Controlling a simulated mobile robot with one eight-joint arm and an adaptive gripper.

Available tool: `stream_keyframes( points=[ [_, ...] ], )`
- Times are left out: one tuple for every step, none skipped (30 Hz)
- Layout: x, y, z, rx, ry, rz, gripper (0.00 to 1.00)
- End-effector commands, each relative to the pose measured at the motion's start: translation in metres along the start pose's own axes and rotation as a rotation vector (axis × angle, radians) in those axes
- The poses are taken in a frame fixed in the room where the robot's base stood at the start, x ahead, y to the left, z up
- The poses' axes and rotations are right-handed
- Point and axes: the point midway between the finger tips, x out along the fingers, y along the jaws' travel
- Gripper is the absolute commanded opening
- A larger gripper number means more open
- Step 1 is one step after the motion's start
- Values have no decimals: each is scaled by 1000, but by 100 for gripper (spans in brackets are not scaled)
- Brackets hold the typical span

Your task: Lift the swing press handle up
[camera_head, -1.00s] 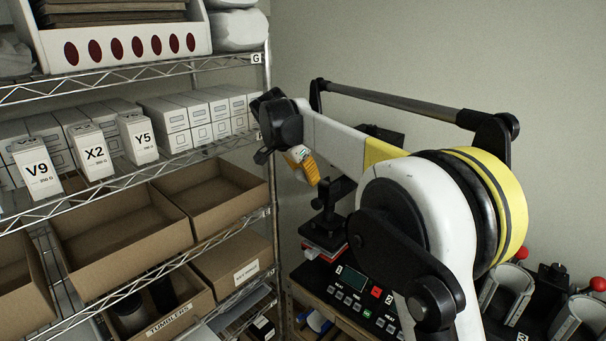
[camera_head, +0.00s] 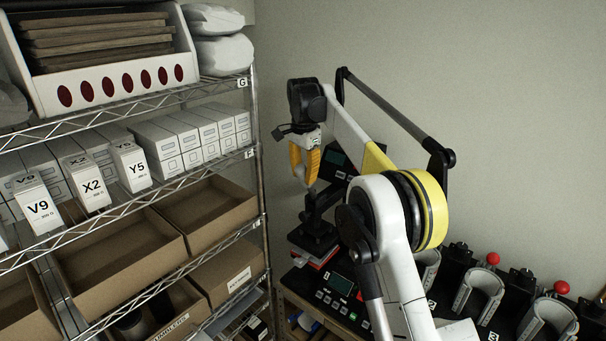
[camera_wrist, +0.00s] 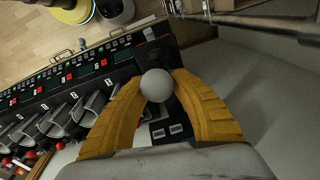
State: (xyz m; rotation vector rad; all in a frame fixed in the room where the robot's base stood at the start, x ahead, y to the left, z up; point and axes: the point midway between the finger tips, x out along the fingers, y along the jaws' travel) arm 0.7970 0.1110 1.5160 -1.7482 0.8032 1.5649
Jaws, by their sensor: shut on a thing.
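The black swing press (camera_head: 314,228) stands at the left end of the bench, next to the shelf. In the wrist view a round grey knob (camera_wrist: 157,85), which looks like the end of the press handle, sits between my two yellow fingers. My gripper (camera_wrist: 158,80) is shut on this knob. In the head view my gripper (camera_head: 305,170) points down at the upper part of the press. The knob is hidden there by the fingers, and the handle's shaft cannot be made out in either view.
A wire shelf (camera_head: 125,215) with boxes stands close on the left. A control panel (camera_head: 341,284) lies in front of the press. Several mug presses with red knobs (camera_head: 561,287) line the bench to the right. A plain wall (camera_head: 500,120) is behind.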

Motion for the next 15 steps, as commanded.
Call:
stream_keyframes(
  points=[
    [1, 0, 0, 1, -1, 1, 0],
    [1, 0, 0, 1, -1, 1, 0],
    [1, 0, 0, 1, -1, 1, 0],
    [1, 0, 0, 1, -1, 1, 0],
    [1, 0, 0, 1, -1, 1, 0],
    [1, 0, 0, 1, -1, 1, 0],
    [1, 0, 0, 1, -1, 1, 0],
    [1, 0, 0, 1, -1, 1, 0],
    [1, 0, 0, 1, -1, 1, 37],
    [1, 0, 0, 1, -1, 1, 46],
    [1, 0, 0, 1, 0, 1, 53],
    [1, 0, 0, 1, 0, 1, 53],
    [1, 0, 0, 1, 0, 1, 53],
    [1, 0, 0, 1, 0, 1, 53],
    [1, 0, 0, 1, 0, 1, 53]
  ],
)
